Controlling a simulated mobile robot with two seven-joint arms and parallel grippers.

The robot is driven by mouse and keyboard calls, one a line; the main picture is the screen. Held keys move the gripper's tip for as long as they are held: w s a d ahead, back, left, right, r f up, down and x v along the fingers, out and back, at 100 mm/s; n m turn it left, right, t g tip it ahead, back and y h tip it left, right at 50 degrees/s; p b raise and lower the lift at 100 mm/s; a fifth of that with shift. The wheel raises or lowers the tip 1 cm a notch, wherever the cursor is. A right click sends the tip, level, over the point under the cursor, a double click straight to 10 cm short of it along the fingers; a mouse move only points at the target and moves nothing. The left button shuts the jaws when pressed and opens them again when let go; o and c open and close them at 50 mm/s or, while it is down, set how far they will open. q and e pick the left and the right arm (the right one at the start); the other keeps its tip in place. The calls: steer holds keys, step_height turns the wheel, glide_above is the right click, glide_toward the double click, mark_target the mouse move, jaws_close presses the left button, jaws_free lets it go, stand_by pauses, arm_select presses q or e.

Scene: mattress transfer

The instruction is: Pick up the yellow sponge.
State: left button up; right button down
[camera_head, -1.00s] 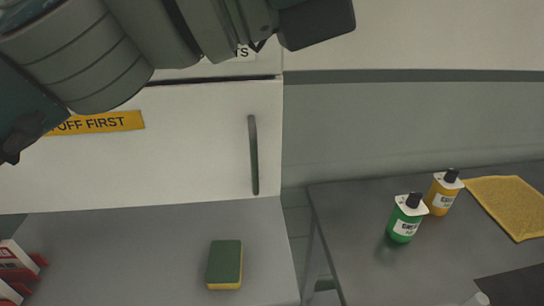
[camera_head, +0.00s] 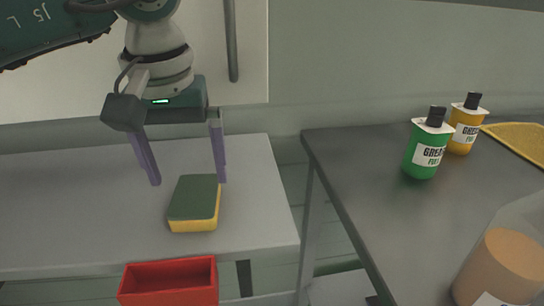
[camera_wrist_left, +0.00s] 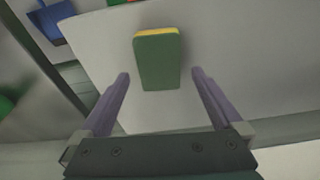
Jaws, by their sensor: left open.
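The yellow sponge (camera_head: 194,203) has a dark green top and yellow sides. It lies flat on the grey bench in the head view. My left gripper (camera_head: 188,184) is open, with its purple fingers pointing down just behind and above the sponge. In the left wrist view the sponge (camera_wrist_left: 157,60) lies ahead of the two spread fingertips (camera_wrist_left: 160,74), centred between their lines, with nothing held. My right gripper is not in view.
A red bin (camera_head: 169,284) sits at the front edge of the grey bench (camera_head: 70,220). A gap separates it from a darker table (camera_head: 400,215) at right, holding a green bottle (camera_head: 428,145), a yellow bottle (camera_head: 465,125), a yellow cloth (camera_head: 520,140) and a clear container (camera_head: 505,265).

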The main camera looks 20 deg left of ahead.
mark_target(194, 194)
arm_select(q)
steer(key=f, duration=0.5)
steer(key=shift+w+a+f, duration=0.1)
steer(key=shift+w+a, duration=0.05)
steer(key=shift+w, duration=0.25)
steer(key=c, duration=1.2)
